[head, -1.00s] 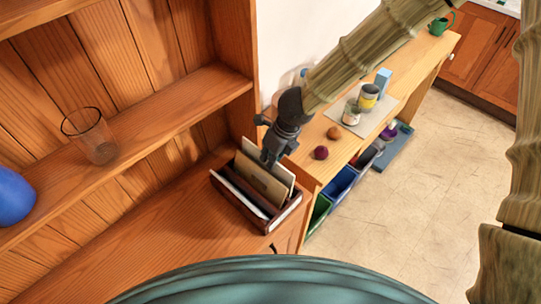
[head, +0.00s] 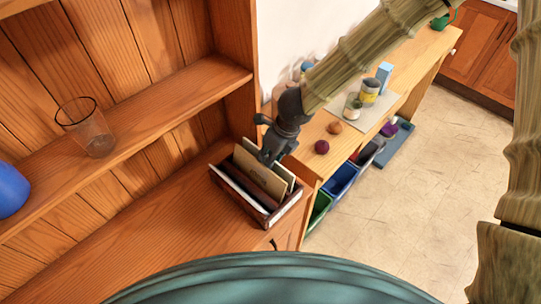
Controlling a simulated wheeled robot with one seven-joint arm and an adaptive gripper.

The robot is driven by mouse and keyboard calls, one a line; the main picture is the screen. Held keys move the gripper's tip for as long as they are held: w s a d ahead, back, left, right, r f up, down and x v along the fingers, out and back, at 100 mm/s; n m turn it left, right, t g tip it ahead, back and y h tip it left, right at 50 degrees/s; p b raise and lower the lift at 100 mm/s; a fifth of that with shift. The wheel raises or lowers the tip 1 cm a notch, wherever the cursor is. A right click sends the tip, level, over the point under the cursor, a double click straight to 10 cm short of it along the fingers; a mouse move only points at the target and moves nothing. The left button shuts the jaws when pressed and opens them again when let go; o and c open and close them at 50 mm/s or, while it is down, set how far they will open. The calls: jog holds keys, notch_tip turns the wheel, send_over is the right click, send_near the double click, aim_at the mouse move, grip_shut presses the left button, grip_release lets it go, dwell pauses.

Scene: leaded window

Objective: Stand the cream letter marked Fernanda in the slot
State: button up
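A dark reddish-brown letter rack (head: 284,211) stands on the wooden ledge. A cream letter (head: 247,159) stands upright toward its back, partly hidden by my gripper. A brown divider shows in front of it, and a white letter (head: 237,192) stands in the front part of the rack. No name is legible, so I cannot tell which letter is marked Fernanda. My gripper (head: 266,160) points down at the cream letter's upper part, over the back of the rack. Its fingertips are small and overlap the letter; whether they grip it is unclear.
A clear glass (head: 87,128) and a blue round object (head: 10,190) stand on the shelf at left. The ledge left of the rack is clear.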

dwell(0.3)
jog(key=v, duration=1.2)
dwell(0.6)
